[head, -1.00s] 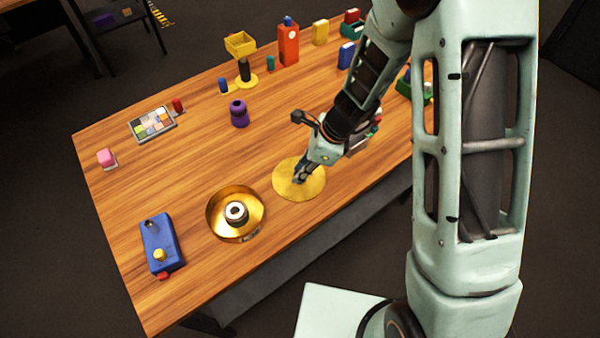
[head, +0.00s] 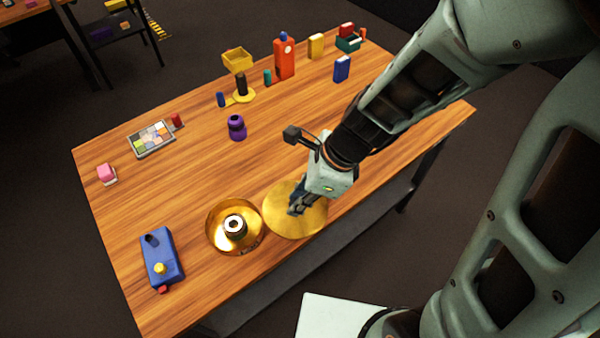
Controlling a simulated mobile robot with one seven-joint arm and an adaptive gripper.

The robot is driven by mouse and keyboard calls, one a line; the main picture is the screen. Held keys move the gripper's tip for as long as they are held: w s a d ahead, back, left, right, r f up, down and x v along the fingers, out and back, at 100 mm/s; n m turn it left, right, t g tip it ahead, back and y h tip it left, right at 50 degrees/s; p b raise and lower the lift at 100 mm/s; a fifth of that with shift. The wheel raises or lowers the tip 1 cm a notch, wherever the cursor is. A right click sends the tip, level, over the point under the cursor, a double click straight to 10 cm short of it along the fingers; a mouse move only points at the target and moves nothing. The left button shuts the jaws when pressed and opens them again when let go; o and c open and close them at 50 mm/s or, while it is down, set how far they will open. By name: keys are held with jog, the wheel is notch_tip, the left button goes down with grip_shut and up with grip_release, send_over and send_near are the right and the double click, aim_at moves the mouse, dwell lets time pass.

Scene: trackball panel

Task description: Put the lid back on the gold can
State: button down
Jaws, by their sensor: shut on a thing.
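The gold can (head: 213,240) stands open near the front edge of the table, with a black and white round thing (head: 234,225) inside it. The gold lid (head: 280,222) is a flat disc just right of the can, and its left edge comes close to the can's rim. My gripper (head: 296,208) is shut on the lid near its middle, from above. The fingertips and the grip point are partly hidden by the gripper body. I cannot tell the lid's exact height above the table.
A blue box with knobs (head: 161,258) stands left of the can. A purple knobbed piece (head: 236,127), a tile tray (head: 152,139) and a pink block (head: 107,174) lie farther back. An orange bottle (head: 285,58) and several small items line the far edge.

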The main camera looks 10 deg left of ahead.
jog(key=shift+s+d+r, duration=0.1)
jog(key=shift+s+r, duration=0.15)
jog(key=shift+s, duration=0.3)
jog(key=shift+s+r, duration=0.25)
jog(key=shift+s, duration=0.25)
jog(key=s+a+f, duration=0.1)
jog(key=a+f, duration=0.1)
jog(key=a, duration=1.3)
jog(key=shift+f+b, duration=2.65)
jog(key=shift+f, duration=0.25)
jog(key=shift+p, duration=0.35)
jog(key=shift+f, duration=0.2)
jog(key=c, duration=1.7)
grip_release()
